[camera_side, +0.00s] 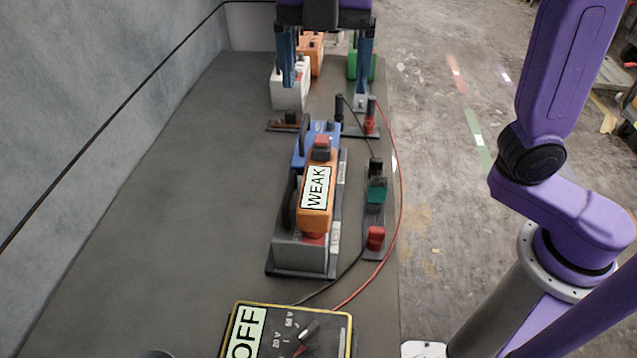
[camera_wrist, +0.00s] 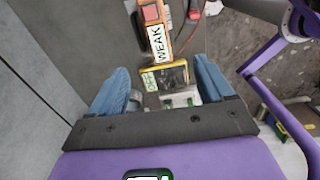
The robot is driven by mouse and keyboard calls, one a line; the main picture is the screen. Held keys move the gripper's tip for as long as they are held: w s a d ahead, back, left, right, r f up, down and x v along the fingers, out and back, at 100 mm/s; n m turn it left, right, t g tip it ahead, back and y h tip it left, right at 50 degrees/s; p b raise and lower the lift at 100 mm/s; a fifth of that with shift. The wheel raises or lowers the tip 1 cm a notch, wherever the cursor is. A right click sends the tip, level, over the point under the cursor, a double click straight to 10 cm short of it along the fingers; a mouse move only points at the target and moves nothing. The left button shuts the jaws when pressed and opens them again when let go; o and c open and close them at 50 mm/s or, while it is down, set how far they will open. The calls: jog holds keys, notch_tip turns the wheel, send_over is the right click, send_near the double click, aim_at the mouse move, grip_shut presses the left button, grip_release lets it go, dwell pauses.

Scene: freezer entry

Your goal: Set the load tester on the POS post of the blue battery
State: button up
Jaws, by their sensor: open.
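The load tester (camera_side: 317,190) is an orange body with a "WEAK" label and a red top. It also shows in the wrist view (camera_wrist: 157,42). Its near end is at a red post (camera_side: 314,238) on a grey battery (camera_side: 302,254); I cannot tell whether they touch. The blue battery (camera_side: 303,156) is just behind, partly hidden by the tester; I cannot make out its POS post. My gripper (camera_side: 325,90) is open and empty, above and behind the blue battery in the side view. Its two blue fingers also show in the wrist view (camera_wrist: 160,70).
A meter (camera_side: 285,335) reading "OFF" lies in front, with red and black leads running to probes (camera_side: 370,115) at the back. A strip of black, teal and red parts (camera_side: 375,220) is on the right. White (camera_side: 290,92) and green (camera_side: 367,65) units stand behind. The left surface is clear.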

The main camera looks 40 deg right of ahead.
send_over(318, 175)
jog(key=f, duration=1.1)
jog(key=shift+d+f, duration=0.2)
jog(key=shift+f, duration=0.05)
jog(key=shift+a+f, duration=0.15)
jog(key=shift+f, duration=2.6)
grip_shut()
jog(key=shift+r, duration=0.15)
